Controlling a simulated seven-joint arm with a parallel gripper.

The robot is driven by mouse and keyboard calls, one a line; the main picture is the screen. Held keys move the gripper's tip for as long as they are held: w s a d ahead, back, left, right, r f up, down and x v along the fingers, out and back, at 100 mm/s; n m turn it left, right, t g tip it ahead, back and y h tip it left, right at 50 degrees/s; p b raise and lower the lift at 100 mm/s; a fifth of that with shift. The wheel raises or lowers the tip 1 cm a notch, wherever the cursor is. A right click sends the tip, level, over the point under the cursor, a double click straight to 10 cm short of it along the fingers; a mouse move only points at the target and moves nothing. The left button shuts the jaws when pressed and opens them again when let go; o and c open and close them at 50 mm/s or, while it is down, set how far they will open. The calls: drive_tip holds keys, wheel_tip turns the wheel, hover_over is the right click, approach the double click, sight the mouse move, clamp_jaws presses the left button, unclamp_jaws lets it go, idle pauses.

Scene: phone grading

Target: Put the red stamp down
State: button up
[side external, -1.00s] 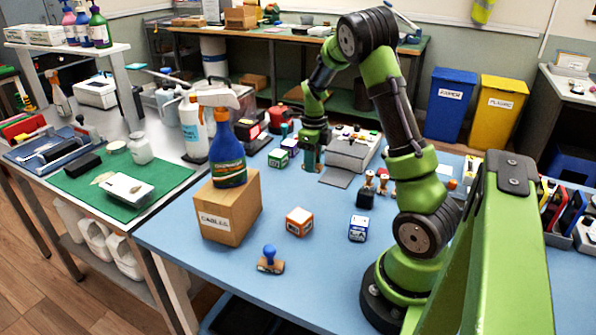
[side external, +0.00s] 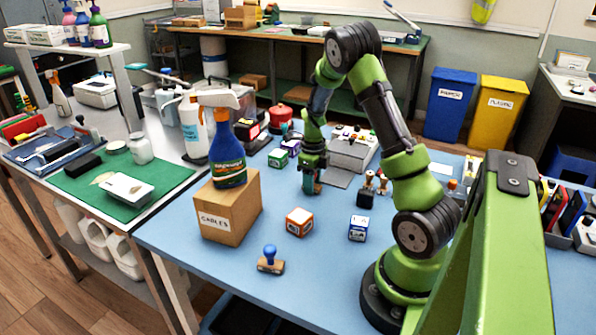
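My gripper (side external: 311,184) points down, low over the blue table, left of the grey tray-like device. Its fingertips are small and dark here, and I cannot tell whether they are open or shut. No red stamp can be made out clearly; anything between the fingers is too small to tell. A blue-handled stamp (side external: 270,260) stands on the table near the front. A green-marked box (side external: 278,158), an orange box (side external: 299,222) and a blue-marked box (side external: 358,228) rest on the table.
A cardboard box (side external: 228,208) labelled CABLES carries a blue spray bottle (side external: 226,152) left of my gripper. A grey device (side external: 352,150) with a sloping front stands just behind and right. A red round object (side external: 281,118) is farther back.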

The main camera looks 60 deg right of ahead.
drive_tip(key=shift+o, duration=1.1)
wheel_tip(320, 180, up, 11)
drive_tip(key=shift+f, duration=0.1)
drive_tip(key=shift+a+r, duration=0.1)
drive_tip(key=shift+r, duration=0.65)
drive_tip(key=a+r+n+t+y, duration=0.1)
drive_tip(key=a+r+n+t, duration=0.1)
drive_tip(key=a+r+n, duration=0.45)
drive_tip(key=a+r+n+t, duration=0.2)
drive_tip(key=a+r+n, duration=0.1)
drive_tip(key=a+n, duration=0.65)
drive_tip(key=s+a+r+n+t, duration=0.1)
drive_tip(key=s+a+n, duration=0.3)
drive_tip(key=a+n, duration=0.2)
drive_tip(key=s+a+r+n+t+y, duration=0.1)
drive_tip(key=s+a+n+t, duration=0.1)
drive_tip(key=s+a+n, duration=0.2)
drive_tip(key=a+n, duration=0.3)
drive_tip(key=n, duration=0.3)
drive_tip(key=shift+s+r, duration=0.15)
drive_tip(key=shift+s, duration=0.1)
